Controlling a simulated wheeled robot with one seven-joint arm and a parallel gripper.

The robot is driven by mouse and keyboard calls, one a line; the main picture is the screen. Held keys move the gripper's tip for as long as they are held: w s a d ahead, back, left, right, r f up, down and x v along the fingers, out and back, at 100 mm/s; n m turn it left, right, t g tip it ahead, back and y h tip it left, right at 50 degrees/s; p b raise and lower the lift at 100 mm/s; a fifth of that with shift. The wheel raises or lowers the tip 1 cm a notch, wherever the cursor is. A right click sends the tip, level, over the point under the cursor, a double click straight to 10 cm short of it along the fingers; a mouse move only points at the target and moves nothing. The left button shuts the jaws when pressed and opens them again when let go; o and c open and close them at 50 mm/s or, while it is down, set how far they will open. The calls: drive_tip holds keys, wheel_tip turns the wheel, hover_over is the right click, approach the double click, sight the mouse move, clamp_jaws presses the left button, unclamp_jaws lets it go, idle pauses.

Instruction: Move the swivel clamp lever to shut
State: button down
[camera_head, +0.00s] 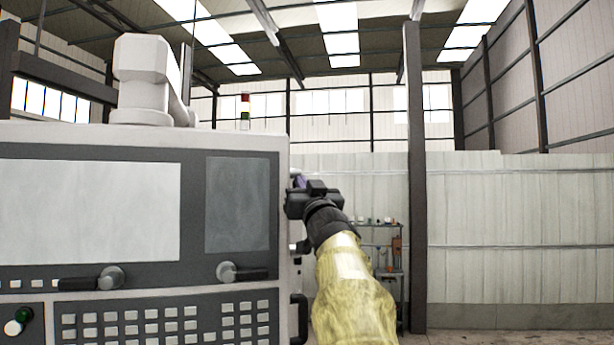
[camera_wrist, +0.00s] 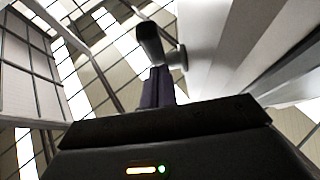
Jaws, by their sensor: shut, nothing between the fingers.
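A lever with a black handle (camera_wrist: 150,42) and a grey hub (camera_wrist: 178,58) shows in the wrist view, on a pale upright surface at the right. My gripper (camera_wrist: 158,72) is shut, its purple fingers pointing at the lever from just below in the picture; I cannot tell whether they touch it. In the head view my gripper (camera_head: 299,182) is at the right side of the control panel, its fingers mostly hidden. Two similar levers are on the panel front, a left one (camera_head: 92,280) and a right one (camera_head: 242,272). No label shows which is the swivel clamp.
The control panel (camera_head: 143,152) with its screen and keys fills the left of the head view. A black handle (camera_head: 299,318) is at its lower right edge. A shelf rack (camera_head: 392,245) and a dark post (camera_head: 416,180) stand behind my arm. The right side is open.

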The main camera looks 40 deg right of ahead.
drive_tip(key=shift+w+f, duration=0.15)
drive_tip(key=shift+w, duration=0.1)
drive_tip(key=shift+r+p, duration=0.7)
drive_tip(key=shift+p, duration=0.05)
drive_tip(key=shift+d, duration=0.1)
drive_tip(key=shift+s, duration=0.1)
drive_tip(key=s+a, duration=0.2)
drive_tip(key=s, duration=0.4)
drive_tip(key=shift+s+a+b, duration=0.25)
drive_tip(key=shift+b, duration=0.2)
